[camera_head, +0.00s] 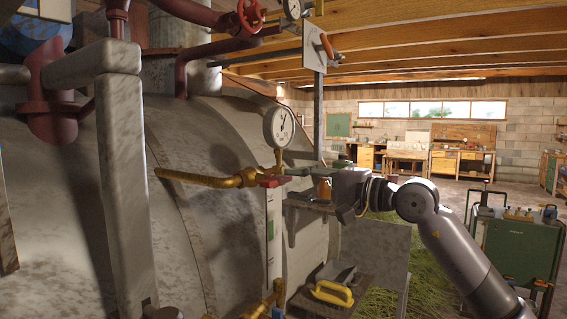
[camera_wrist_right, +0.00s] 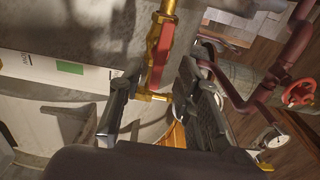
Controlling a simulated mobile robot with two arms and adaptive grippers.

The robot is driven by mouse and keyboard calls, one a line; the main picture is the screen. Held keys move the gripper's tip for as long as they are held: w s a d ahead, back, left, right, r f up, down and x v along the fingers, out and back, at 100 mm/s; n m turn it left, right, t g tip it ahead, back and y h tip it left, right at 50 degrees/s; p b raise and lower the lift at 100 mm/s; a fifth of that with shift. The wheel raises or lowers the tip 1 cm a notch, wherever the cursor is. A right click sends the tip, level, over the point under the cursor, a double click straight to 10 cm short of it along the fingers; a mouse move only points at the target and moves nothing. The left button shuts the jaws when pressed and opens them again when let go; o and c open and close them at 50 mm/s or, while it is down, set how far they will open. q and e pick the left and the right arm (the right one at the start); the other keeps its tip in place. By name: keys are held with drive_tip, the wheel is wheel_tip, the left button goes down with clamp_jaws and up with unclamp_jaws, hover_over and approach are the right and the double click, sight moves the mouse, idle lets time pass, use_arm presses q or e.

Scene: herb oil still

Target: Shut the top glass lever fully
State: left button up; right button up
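The top glass lever (camera_head: 271,181) is red and sits on a brass valve (camera_head: 235,181) at the upper end of the upright sight glass (camera_head: 271,232). In the head view it lies roughly level. My right gripper (camera_head: 295,177) reaches in from the right, close to the lever's right side. In the right wrist view the red lever (camera_wrist_right: 162,47) and its brass fitting (camera_wrist_right: 153,96) show between the two dark fingers (camera_wrist_right: 157,82). The fingers stand apart; I cannot tell whether either touches the lever. My left gripper is not in view.
A round pressure gauge (camera_head: 279,127) stands just above the lever. A small shelf (camera_head: 305,204) with an amber bottle (camera_head: 324,189) is below my gripper. A yellow-handled brush (camera_head: 332,293) lies lower down. A green cart (camera_head: 520,248) stands at the right.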

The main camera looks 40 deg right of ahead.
sight(282, 182)
drive_tip(key=p+x, duration=0.2)
drive_tip(key=x, duration=0.2)
drive_tip(key=shift+w+a, duration=0.15)
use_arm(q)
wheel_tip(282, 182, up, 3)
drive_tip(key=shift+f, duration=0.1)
use_arm(e)
clamp_jaws()
